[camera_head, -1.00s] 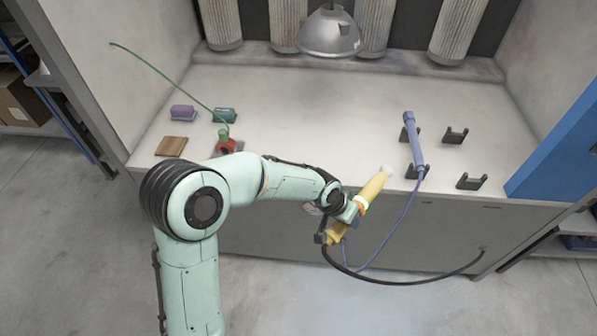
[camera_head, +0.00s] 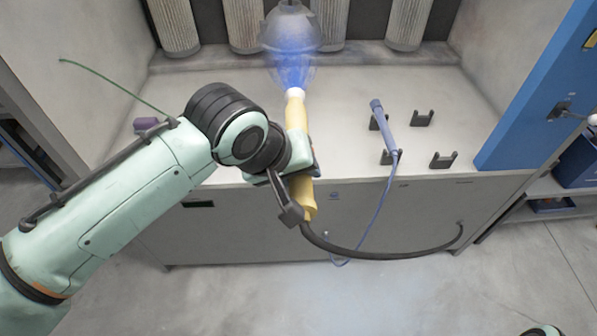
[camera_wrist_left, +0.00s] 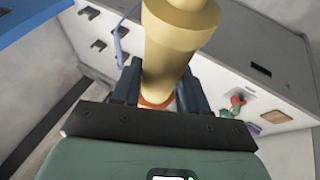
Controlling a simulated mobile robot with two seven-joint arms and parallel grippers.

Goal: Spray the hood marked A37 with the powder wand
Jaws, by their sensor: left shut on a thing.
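My left gripper (camera_head: 303,155) is shut around the yellow powder wand (camera_head: 297,115), which also fills the upper middle of the left wrist view (camera_wrist_left: 175,35). The wand points away from me, its white tip toward the hanging hood. A blue powder cloud (camera_head: 292,75) fans from the tip and spreads over the hood. The hood (camera_head: 290,30) is a grey dome at the top of the head view, partly veiled by the cloud. I cannot read any mark on it. A black hose runs from the wand's rear to the booth front.
A blue wand (camera_head: 383,120) rests on black cradles on the booth floor, with empty cradles (camera_head: 443,160) to its right. A purple object (camera_head: 147,125) is at left, partly behind my arm. Pleated filters (camera_head: 408,25) line the back. A blue panel (camera_head: 535,85) stands at right.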

